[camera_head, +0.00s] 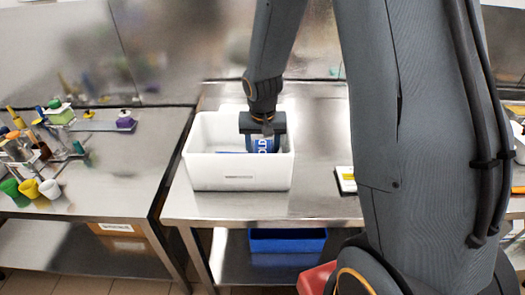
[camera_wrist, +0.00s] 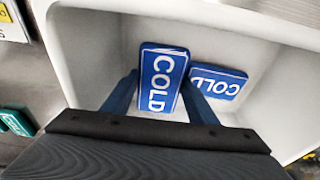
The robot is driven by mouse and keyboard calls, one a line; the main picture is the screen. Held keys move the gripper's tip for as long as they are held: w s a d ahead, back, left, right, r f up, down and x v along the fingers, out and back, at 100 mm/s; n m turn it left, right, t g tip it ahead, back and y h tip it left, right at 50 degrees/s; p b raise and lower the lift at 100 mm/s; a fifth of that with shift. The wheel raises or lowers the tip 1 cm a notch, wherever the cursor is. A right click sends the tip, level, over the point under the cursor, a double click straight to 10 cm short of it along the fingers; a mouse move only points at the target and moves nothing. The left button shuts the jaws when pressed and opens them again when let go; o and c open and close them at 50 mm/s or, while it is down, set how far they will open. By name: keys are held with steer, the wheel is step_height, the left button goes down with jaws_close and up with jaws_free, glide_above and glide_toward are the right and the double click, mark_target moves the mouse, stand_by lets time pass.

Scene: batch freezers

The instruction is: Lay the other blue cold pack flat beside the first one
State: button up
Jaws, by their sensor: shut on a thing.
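A white open box (camera_head: 238,172) stands on the steel table; its pale inner walls also fill much of the wrist view (camera_wrist: 85,45). My gripper (camera_head: 262,128) reaches down inside it, shut on a blue cold pack (camera_head: 263,145) with white COLD lettering. In the wrist view this held pack (camera_wrist: 160,80) sits between my two fingers. The other blue cold pack (camera_wrist: 218,81) lies flat on the box floor, right of the held one in the wrist view. In the head view only a thin blue strip of it (camera_head: 231,152) shows behind the front wall.
The box walls stand close around my gripper. A white and yellow item (camera_head: 346,180) lies on the table right of the box. A blue bin (camera_head: 288,243) sits on the shelf below. Colored cups (camera_head: 30,188) and tools crowd the left table.

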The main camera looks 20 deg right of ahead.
steer(key=shift+f, duration=0.45)
steer(key=shift+f, duration=0.4)
steer(key=shift+f+b, duration=0.2)
steer(key=shift+b, duration=0.2)
steer(key=o, duration=1.3)
steer(key=shift+c, duration=0.2)
